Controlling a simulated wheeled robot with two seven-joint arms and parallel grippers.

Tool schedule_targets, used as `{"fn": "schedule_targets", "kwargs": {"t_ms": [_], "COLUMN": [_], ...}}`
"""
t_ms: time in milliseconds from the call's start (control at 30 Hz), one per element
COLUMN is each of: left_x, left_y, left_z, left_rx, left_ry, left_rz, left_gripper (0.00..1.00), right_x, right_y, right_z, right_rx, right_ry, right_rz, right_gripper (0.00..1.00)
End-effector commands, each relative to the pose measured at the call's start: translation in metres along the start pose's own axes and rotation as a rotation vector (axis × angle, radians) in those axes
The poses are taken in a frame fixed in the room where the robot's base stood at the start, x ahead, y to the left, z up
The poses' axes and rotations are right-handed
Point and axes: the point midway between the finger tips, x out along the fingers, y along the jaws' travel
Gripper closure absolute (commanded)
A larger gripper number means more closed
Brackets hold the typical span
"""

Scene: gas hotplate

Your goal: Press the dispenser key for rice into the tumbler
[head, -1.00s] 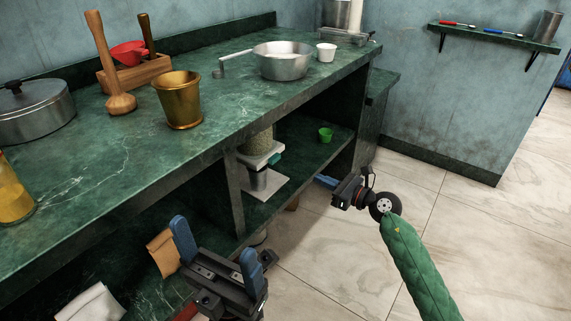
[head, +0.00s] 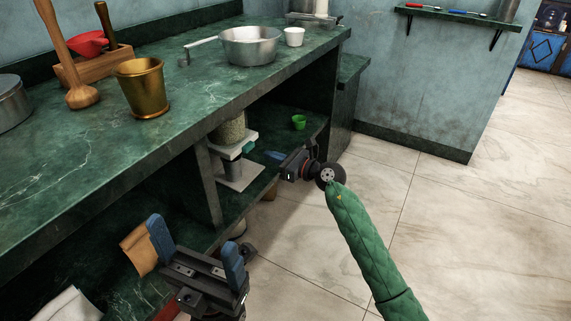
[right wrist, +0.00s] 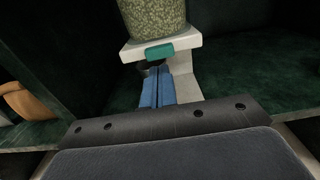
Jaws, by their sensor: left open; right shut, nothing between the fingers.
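The dispenser stands on the shelf under the counter, with a jar of speckled grains (head: 230,131) on top and a pale base plate (head: 243,183). Its teal key (right wrist: 160,53) is on the front of the pale head, below the jar. A grey tumbler (head: 231,169) stands upright on the base, under the head. My right gripper (head: 269,155) is shut and empty, just to the right of the dispenser. In the right wrist view its blue fingers (right wrist: 157,87) appear just below the key; contact cannot be told. My left gripper (head: 196,241) is open and empty in front of the counter.
A small green cup (head: 299,122) stands further back on the shelf. The counter's front edge and a dark upright (head: 206,185) lie close to the dispenser. A pan (head: 249,47), a white cup (head: 294,37) and a brass mortar (head: 142,88) stand on top. Floor at right is clear.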

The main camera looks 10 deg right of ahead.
Motion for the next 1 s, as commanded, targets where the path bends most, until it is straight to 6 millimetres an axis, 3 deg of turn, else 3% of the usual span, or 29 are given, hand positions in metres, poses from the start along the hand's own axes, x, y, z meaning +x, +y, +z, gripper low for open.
{"fn": "schedule_targets", "kwargs": {"t_ms": [100,333,833,1000], "left_x": [-0.009,-0.017,-0.018,-0.009], "left_y": [0.001,0.003,0.003,0.002], "left_z": [0.002,0.003,0.003,0.003], "left_rx": [0.003,0.007,0.008,0.004], "left_ry": [-0.011,-0.024,-0.028,-0.024], "left_rz": [0.006,0.016,0.024,0.018], "left_gripper": [0.19,0.19,0.19,0.19], "right_x": [0.019,0.042,0.049,0.058], "right_y": [0.000,0.000,0.000,0.000], "right_z": [-0.002,-0.001,0.000,0.004], "right_rx": [0.001,0.001,0.000,-0.001], "right_ry": [-0.002,-0.001,0.001,0.002], "right_rz": [0.001,0.000,0.000,0.001], "right_gripper": [1.00,1.00,1.00,1.00]}}
